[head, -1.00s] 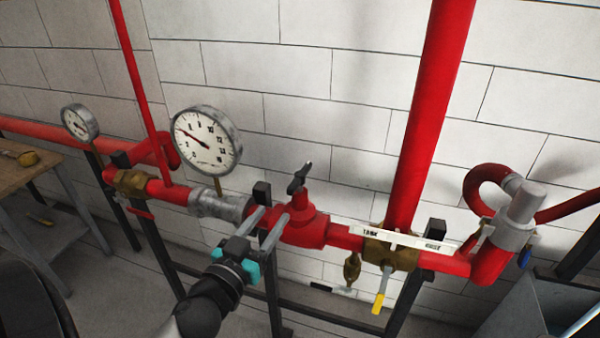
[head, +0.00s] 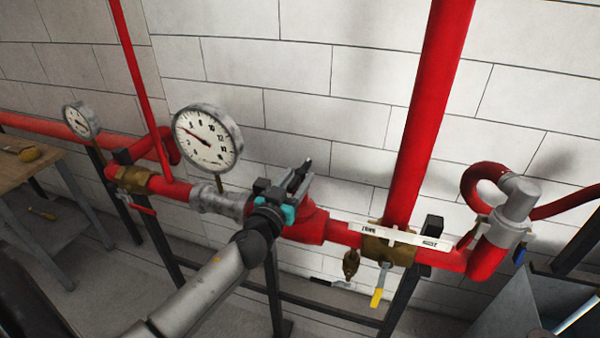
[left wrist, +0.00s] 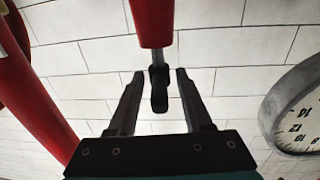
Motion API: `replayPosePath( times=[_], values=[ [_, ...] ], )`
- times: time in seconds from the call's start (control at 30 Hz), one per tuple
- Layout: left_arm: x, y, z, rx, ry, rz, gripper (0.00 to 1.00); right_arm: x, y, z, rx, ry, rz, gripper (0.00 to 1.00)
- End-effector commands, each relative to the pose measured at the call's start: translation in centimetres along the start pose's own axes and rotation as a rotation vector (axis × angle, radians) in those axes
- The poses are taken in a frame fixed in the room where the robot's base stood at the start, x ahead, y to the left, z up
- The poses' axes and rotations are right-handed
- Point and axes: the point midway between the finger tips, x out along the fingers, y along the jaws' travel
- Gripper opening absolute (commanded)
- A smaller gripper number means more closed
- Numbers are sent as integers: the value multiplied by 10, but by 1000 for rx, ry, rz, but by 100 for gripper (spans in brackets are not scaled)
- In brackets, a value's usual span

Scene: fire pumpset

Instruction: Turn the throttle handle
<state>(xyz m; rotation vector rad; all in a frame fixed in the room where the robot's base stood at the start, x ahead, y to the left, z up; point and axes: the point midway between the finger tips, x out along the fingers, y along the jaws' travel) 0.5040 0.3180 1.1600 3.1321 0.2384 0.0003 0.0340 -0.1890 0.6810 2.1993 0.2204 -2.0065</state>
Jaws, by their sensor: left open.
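The throttle handle (left wrist: 160,88) is a small black bar on a short grey stem under a red valve body in the left wrist view. My left gripper (left wrist: 160,75) is open, with one finger on each side of the handle and visible gaps to both. In the head view my left gripper (head: 297,178) is at the top of the red valve body (head: 305,226) and largely hides the handle. The handle and the dark fingers are hard to tell apart there. My right gripper is not in view.
A large gauge (head: 208,138) stands left of the valve, and a smaller gauge (head: 81,120) is farther left. A tall red pipe (head: 430,110) rises to the right. A white lever (head: 395,235) and yellow-tipped handle (head: 377,297) are right of the valve. A block wall is behind.

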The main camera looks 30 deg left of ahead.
Motion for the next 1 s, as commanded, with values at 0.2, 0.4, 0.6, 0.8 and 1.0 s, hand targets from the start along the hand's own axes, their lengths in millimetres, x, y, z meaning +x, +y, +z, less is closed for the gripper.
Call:
replayPosePath(
  times=[0.2,0.4,0.6,0.8,1.0],
  values=[
    [16,0,0,1,0,1,50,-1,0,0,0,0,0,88],
    [19,0,0,1,-1,1,50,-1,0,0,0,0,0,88],
    [19,0,0,1,-1,1,46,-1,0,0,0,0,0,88],
    [18,0,0,1,0,1,23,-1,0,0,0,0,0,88],
    [18,0,0,1,0,1,0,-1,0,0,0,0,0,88]
  ],
)
